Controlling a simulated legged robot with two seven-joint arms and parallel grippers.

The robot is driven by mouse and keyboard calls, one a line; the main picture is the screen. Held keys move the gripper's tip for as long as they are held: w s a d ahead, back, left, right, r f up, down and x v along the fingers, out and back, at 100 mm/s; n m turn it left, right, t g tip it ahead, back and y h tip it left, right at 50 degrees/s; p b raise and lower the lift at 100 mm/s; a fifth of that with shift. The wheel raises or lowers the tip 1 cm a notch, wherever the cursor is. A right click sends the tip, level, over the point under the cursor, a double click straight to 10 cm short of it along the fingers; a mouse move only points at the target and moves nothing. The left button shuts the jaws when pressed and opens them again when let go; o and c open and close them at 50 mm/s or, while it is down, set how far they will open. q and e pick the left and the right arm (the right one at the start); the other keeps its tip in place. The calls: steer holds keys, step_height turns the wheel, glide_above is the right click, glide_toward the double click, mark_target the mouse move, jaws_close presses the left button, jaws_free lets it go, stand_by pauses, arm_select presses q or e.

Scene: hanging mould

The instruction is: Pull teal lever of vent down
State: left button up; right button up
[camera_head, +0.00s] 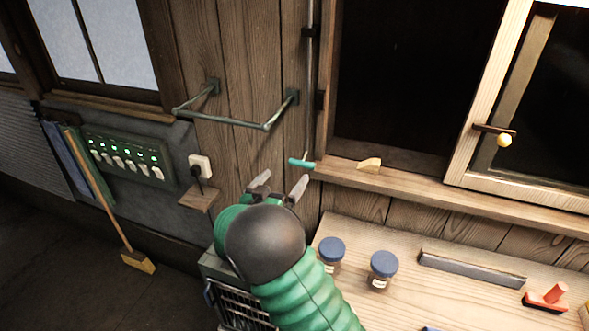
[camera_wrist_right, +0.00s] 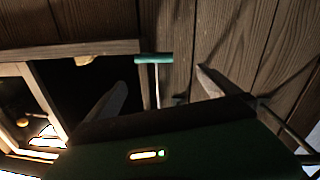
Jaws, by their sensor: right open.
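The teal lever (camera_head: 301,163) is a short crossbar at the lower end of a thin vertical rod (camera_head: 309,75) on the wooden wall, left of the window opening. It also shows in the right wrist view (camera_wrist_right: 153,58), between the two fingers and beyond their tips. My right gripper (camera_head: 279,183) is open and empty, just below and left of the lever in the head view. I see no contact between fingers and lever. The vent itself is not clearly visible. My left gripper is not in view.
A metal rail (camera_head: 225,121) juts from the wall left of the rod. A wooden wedge (camera_head: 369,165) sits on the window sill. Below, a bench holds jars (camera_head: 382,270), a grey bar (camera_head: 471,270) and a red-handled tool (camera_head: 546,297). A broom (camera_head: 138,262) leans at left.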

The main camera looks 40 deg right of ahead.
steer(key=v, duration=0.5)
steer(key=shift+a+f, duration=0.1)
steer(key=shift+a, duration=0.15)
